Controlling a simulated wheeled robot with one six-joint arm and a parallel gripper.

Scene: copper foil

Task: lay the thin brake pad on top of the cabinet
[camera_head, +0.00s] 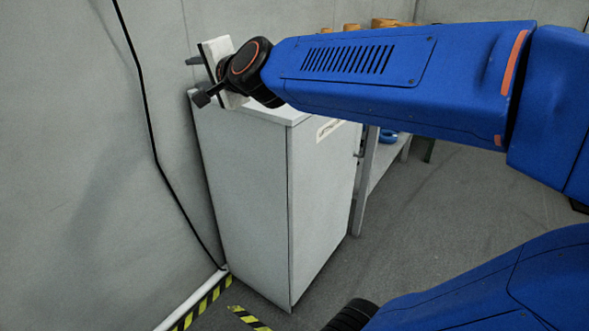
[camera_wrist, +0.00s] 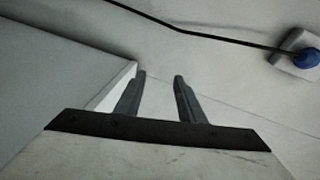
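The cabinet (camera_head: 245,190) is a tall, pale grey box standing by the wall in the head view. My gripper (camera_head: 197,79) is above the left back part of its top, beyond its left edge or close to it. In the wrist view my gripper (camera_wrist: 158,84) has its two dark fingers apart, with only a pale surface visible between them. A pale edge of what looks like the cabinet (camera_wrist: 112,88) shows just left of the fingers. My arm hides part of the cabinet top. I cannot make out the thin brake pad in either view.
A black cable (camera_head: 150,130) hangs down the wall, left of the cabinet. A bench (camera_head: 368,175) with a blue item (camera_head: 388,136) stands behind it on the right. Yellow-black tape (camera_head: 212,296) marks the floor. A blue-knobbed fitting (camera_wrist: 306,58) shows in the wrist view.

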